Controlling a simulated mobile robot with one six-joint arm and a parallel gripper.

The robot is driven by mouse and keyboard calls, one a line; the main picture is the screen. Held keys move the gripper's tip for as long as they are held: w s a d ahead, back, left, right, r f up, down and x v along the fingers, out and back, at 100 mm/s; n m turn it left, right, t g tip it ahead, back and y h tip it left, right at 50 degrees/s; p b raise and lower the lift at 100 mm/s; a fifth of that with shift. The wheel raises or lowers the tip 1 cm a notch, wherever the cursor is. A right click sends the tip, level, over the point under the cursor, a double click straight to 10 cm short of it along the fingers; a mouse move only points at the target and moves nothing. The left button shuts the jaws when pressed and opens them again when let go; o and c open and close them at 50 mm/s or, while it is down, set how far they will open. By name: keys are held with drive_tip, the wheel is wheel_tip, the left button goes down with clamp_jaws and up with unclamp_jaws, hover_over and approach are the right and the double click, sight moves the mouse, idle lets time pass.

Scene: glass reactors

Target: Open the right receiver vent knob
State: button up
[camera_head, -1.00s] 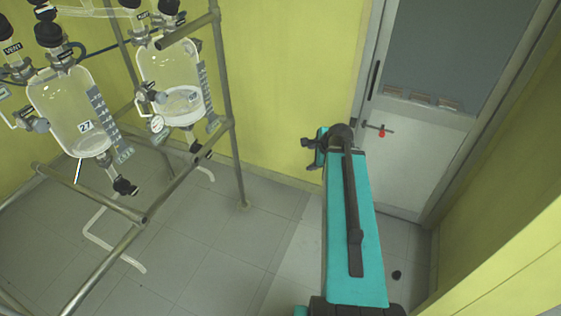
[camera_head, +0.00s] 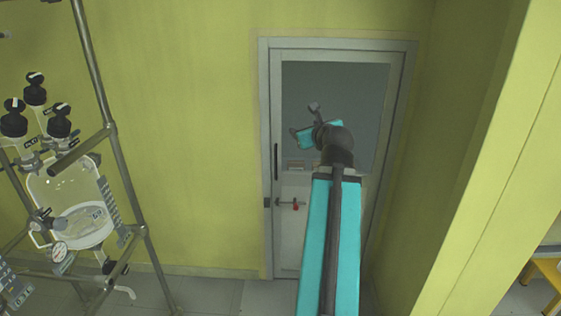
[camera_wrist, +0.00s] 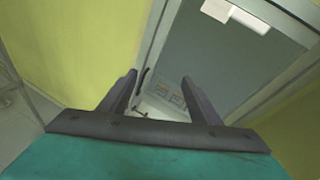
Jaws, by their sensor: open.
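The right receiver (camera_head: 84,195) is a clear glass vessel at the left of the head view, with pale contents low inside. Several black knobs with white pointer marks stand on its top: a left one (camera_head: 14,118), a back one (camera_head: 35,88) and a front one (camera_head: 59,121). Their labels are too small to tell which is the vent. My gripper (camera_wrist: 159,80) is open and empty in the wrist view, its fingers towards the door. In the head view my gripper (camera_head: 304,120) is far right of the receiver, touching nothing. No receiver shows in the wrist view.
A metal frame (camera_head: 98,75) with upright and cross tubes surrounds the receiver. A grey door (camera_head: 290,235) with a glass pane is behind my arm. A yellow wall (camera_head: 190,130) lies between frame and door.

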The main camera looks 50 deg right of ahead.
drive_tip(key=s+d+r+m+h, duration=0.1)
drive_tip(key=s+r+m+h, duration=0.1)
drive_tip(key=s+r, duration=0.3)
drive_tip(key=s+d+r+m+h+p, duration=0.1)
drive_tip(key=s+r+m, duration=0.3)
drive_tip(key=r, duration=0.8)
drive_tip(key=shift+s+d+r+t+h, duration=0.3)
drive_tip(key=shift+s+d+h, duration=0.35)
drive_tip(key=shift+s, duration=0.3)
drive_tip(key=shift+a+f, duration=0.1)
